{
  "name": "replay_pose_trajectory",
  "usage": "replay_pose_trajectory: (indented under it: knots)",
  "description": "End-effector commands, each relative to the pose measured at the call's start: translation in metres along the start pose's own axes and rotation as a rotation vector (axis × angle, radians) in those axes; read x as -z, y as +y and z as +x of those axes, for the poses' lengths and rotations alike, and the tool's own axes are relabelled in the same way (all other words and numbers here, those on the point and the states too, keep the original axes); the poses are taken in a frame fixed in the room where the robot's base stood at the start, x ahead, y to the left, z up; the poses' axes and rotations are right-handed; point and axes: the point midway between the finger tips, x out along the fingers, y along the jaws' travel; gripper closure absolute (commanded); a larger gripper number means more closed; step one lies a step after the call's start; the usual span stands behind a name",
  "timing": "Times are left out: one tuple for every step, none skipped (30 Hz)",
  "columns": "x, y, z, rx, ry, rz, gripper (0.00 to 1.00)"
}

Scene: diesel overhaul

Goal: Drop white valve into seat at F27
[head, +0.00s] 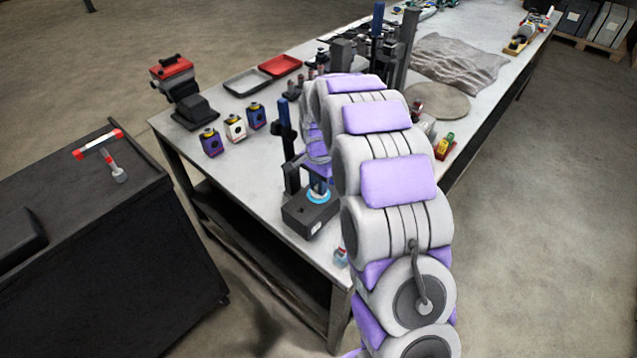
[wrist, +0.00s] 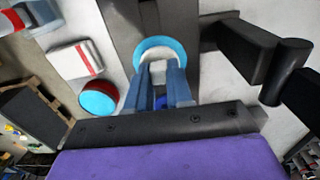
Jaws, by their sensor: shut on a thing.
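My gripper (wrist: 158,88) has two blue fingers closed on a small pale piece, which I take to be the white valve (wrist: 158,69). It shows between the fingertips, and most of it is hidden by them. A light blue ring, apparently the seat (wrist: 143,47), surrounds the fingertips in the wrist view. In the head view the ring (head: 318,197) lies on a dark block (head: 306,216) at the near end of the bench, with my gripper (head: 319,188) right above it. I cannot tell whether the valve touches the seat. No F27 label is readable.
A dark upright post (head: 290,150) stands just behind the block. Several small coloured boxes (head: 235,127) stand to the left on the bench (head: 262,168). A black cabinet (head: 100,230) stands at the left. A white block with a red stripe (wrist: 75,60) shows in the wrist view.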

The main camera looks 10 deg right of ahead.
Motion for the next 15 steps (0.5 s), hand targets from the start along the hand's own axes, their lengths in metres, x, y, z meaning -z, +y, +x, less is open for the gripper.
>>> replay_pose_trajectory:
  knots:
    - [0.0001, 0.0001, 0.0004, -0.001, 0.0, 0.0, 1.0]
    - [0.0001, 0.0001, 0.0009, 0.0, 0.0, 0.0, 1.0]
    - [0.0001, -0.0001, 0.0016, 0.0, 0.0, 0.0, 1.0]
    - [0.0002, -0.0002, 0.002, 0.0, 0.0, 0.0, 1.0]
    - [0.0002, -0.0002, 0.0023, 0.0, 0.0, 0.0, 1.0]
    - [0.0001, -0.0002, 0.0025, 0.001, 0.001, 0.0, 1.0]
    - [0.0001, -0.0002, 0.0026, 0.001, 0.0, 0.0, 1.0]
    - [0.0001, -0.0002, 0.0025, 0.001, 0.001, 0.0, 1.0]
    - [0.0001, -0.0002, 0.0025, 0.001, 0.0, 0.0, 1.0]
    - [0.0001, -0.0002, 0.0025, 0.001, 0.0, 0.0, 1.0]
    - [0.0001, -0.0001, 0.0025, 0.001, 0.0, 0.0, 0.78]
    - [0.0001, -0.0001, 0.0026, 0.001, 0.0, 0.0, 0.75]
    - [0.0001, -0.0001, 0.0026, 0.0, 0.0, 0.0, 0.72]
    - [0.0001, -0.0001, 0.0025, 0.001, 0.0, 0.0, 0.69]
    - [0.0001, -0.0001, 0.0026, 0.0, 0.0, 0.0, 0.65]
